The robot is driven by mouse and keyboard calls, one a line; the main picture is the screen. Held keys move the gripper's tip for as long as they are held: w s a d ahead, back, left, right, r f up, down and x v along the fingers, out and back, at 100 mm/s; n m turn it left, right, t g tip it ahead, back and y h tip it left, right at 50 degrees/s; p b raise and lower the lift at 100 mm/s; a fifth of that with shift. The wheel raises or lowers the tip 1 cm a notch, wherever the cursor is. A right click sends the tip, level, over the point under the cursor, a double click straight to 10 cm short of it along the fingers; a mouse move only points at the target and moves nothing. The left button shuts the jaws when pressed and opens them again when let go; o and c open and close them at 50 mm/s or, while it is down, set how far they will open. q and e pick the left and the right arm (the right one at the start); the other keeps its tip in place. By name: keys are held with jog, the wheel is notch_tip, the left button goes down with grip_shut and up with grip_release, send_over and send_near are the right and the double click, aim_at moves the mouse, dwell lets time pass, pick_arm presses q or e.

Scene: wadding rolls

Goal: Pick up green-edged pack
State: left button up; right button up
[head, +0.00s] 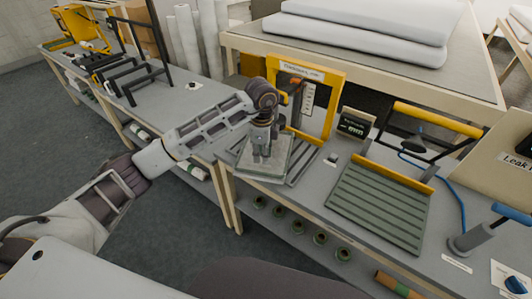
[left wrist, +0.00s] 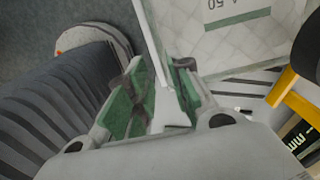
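The green-edged pack (head: 279,154) is a pale, quilted flat block on a ribbed grey plate at the left end of the near bench. In the left wrist view the pack (left wrist: 240,45) fills the upper right and shows a green-framed label. My left gripper (head: 262,155) points down over the pack. In the left wrist view my left gripper (left wrist: 160,72) has its green-padded fingers apart, on either side of a thin white strip at the pack's near edge. A gap shows between the fingertips. Firm contact cannot be made out. My right gripper is not in view.
A yellow frame (head: 336,100) stands right behind the pack. A green ribbed tray (head: 378,205) with a yellow bar is to the right. A blue-handled tool (head: 476,238) stands at the far right. Large white wadding slabs (head: 360,35) lie on the bench behind.

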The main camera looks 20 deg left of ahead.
aim_at(262, 172)
pick_arm(q)
jog(key=shift+f, duration=1.7)
jog(key=shift+a+f+p, duration=0.15)
jog(key=shift+f+p, duration=0.25)
jog(key=shift+f, duration=0.9)
jog(key=shift+a+f+p, duration=0.1)
jog(key=shift+f+p, duration=0.25)
jog(key=shift+f, duration=0.9)
jog(key=shift+c, duration=0.2)
grip_shut()
